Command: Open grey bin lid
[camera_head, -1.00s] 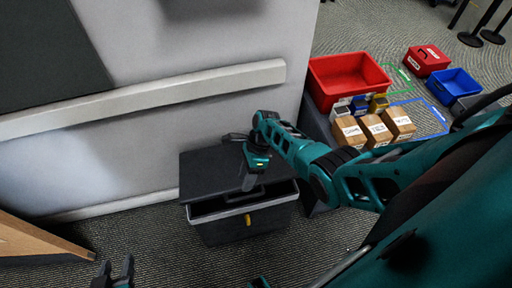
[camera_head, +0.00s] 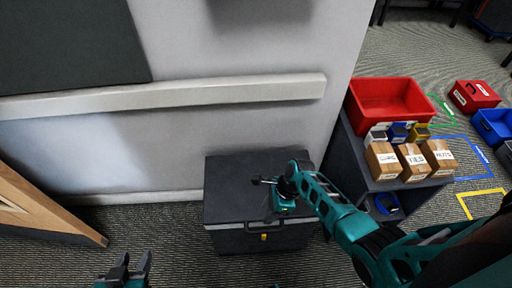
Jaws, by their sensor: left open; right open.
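My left gripper (camera_head: 126,268) is open and empty at the bottom left, apart from the bin.
A dark table (camera_head: 347,160) right of the bin holds a red bin (camera_head: 390,100), several cardboard boxes (camera_head: 412,160) and small coloured bins. A wooden panel (camera_head: 40,210) stands at the left. Carpet between the panel and the bin is clear.

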